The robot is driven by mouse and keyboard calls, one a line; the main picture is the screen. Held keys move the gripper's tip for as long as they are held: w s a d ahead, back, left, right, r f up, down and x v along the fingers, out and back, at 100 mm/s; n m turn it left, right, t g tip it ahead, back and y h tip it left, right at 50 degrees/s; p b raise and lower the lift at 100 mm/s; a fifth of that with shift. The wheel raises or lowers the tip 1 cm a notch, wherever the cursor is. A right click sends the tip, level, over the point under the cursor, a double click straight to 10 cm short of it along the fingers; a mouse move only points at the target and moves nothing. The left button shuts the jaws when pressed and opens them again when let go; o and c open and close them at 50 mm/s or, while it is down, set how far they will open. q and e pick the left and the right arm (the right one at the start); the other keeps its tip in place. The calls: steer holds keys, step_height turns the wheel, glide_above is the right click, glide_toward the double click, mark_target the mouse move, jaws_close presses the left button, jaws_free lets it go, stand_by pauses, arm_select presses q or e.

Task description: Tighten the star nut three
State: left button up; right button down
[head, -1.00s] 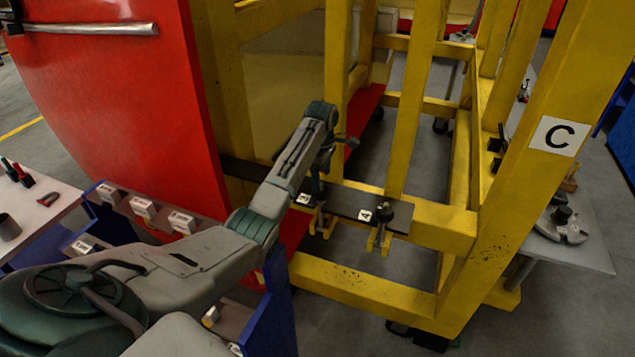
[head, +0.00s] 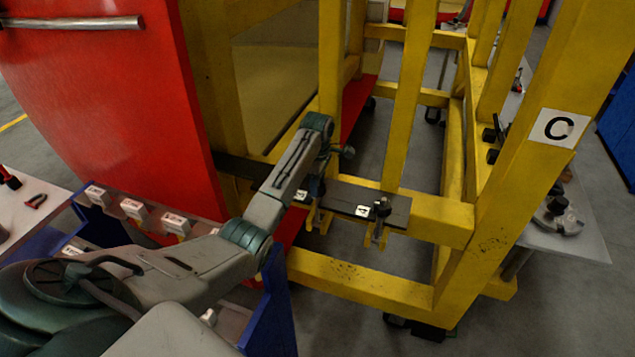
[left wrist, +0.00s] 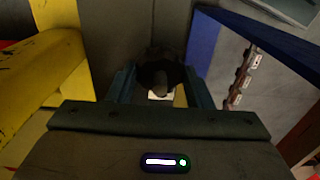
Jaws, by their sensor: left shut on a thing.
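My left gripper (head: 317,184) reaches down over the dark bar (head: 342,198) on the yellow frame, beside the partly covered label 3. In the left wrist view its two fingers (left wrist: 159,82) are shut on a dark star nut (left wrist: 158,68), with a stud end showing in the middle. In the head view this nut is mostly hidden by the gripper. Another dark star nut (head: 381,207) stands on the bar to the right, beside the label 4 (head: 362,211), apart from the gripper. My right gripper is out of view.
Yellow frame posts (head: 410,110) rise close behind the bar, and a post marked C (head: 558,127) stands at the right. The red nosecone panel (head: 100,90) is at the left. A blue-sided rack (head: 275,310) with small labelled boxes (head: 133,208) stands near my arm.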

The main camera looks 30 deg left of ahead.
arm_select(q)
steer(key=shift+m, duration=2)
steer(key=m, duration=0.4)
steer(key=shift+m, duration=0.3)
steer(key=m, duration=0.4)
steer(key=shift+m, duration=0.3)
steer(key=m, duration=0.3)
steer(key=shift+m, duration=0.3)
steer(key=m, duration=0.3)
steer(key=shift+a+m, duration=0.1)
steer(key=shift+m, duration=0.2)
steer(key=m, duration=0.4)
steer(key=shift+m, duration=0.3)
steer(key=m, duration=0.4)
steer(key=shift+m, duration=2.3)
